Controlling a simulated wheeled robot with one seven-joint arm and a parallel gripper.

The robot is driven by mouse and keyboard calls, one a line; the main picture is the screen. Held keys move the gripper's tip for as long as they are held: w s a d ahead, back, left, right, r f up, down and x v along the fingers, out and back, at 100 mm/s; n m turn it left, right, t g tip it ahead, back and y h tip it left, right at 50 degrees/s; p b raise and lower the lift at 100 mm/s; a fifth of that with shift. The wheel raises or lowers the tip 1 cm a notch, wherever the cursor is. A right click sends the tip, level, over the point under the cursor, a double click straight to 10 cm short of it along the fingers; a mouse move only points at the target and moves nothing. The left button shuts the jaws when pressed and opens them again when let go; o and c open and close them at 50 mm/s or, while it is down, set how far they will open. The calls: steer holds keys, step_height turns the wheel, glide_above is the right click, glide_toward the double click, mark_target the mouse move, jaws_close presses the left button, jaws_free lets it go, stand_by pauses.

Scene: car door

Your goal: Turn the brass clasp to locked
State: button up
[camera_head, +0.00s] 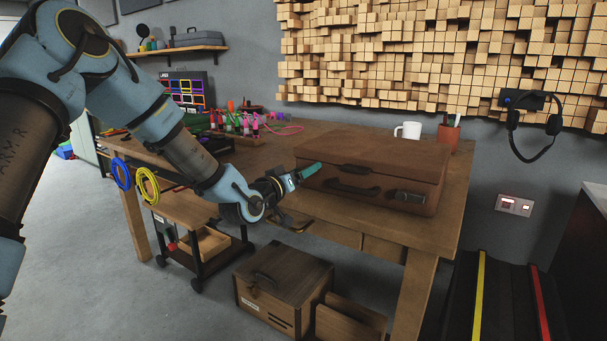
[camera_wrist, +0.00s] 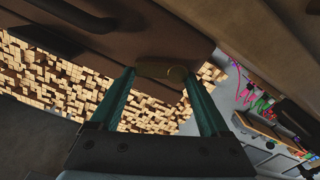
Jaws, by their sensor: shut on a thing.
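A brown suitcase (camera_head: 385,165) lies on the wooden workbench, its front facing me. My gripper (camera_head: 309,171) is at the left end of that front, with a teal finger showing. In the wrist view, the teal fingers of my gripper (camera_wrist: 160,76) stand on either side of the dull brass clasp (camera_wrist: 161,71) and are shut on it. The clasp lies across the gap between the fingertips, against the brown case (camera_wrist: 140,35). In the head view the gripper hides this clasp. I cannot tell whether it is locked.
The case's dark handle (camera_head: 352,188) and another metal clasp (camera_head: 409,197) are to the right. A white mug (camera_head: 408,131) and a pen pot (camera_head: 448,136) stand behind the case. A wooden box (camera_head: 283,285) is on the floor under the bench (camera_head: 425,238).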

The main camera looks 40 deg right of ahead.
steer(key=n, duration=0.4)
steer(key=w+n, duration=0.1)
steer(key=n, duration=0.1)
steer(key=shift+w+a+r+n+p, duration=0.1)
steer(key=shift+a+r+n+p, duration=0.15)
steer(key=shift+n+p, duration=0.1)
steer(key=shift+w+n, duration=0.25)
steer(key=shift+n, duration=1)
steer(key=shift+w+a+f+n+p, duration=0.1)
steer(key=shift+w+n+p, duration=0.05)
steer(key=shift+n, duration=0.8)
steer(key=shift+w+n+p, duration=0.1)
steer(key=shift+n+p, duration=0.05)
steer(key=shift+n, duration=0.8)
steer(key=o, duration=1.2)
steer(key=v, duration=1)
steer(key=shift+s+a, duration=0.1)
steer(key=shift+a, duration=0.3)
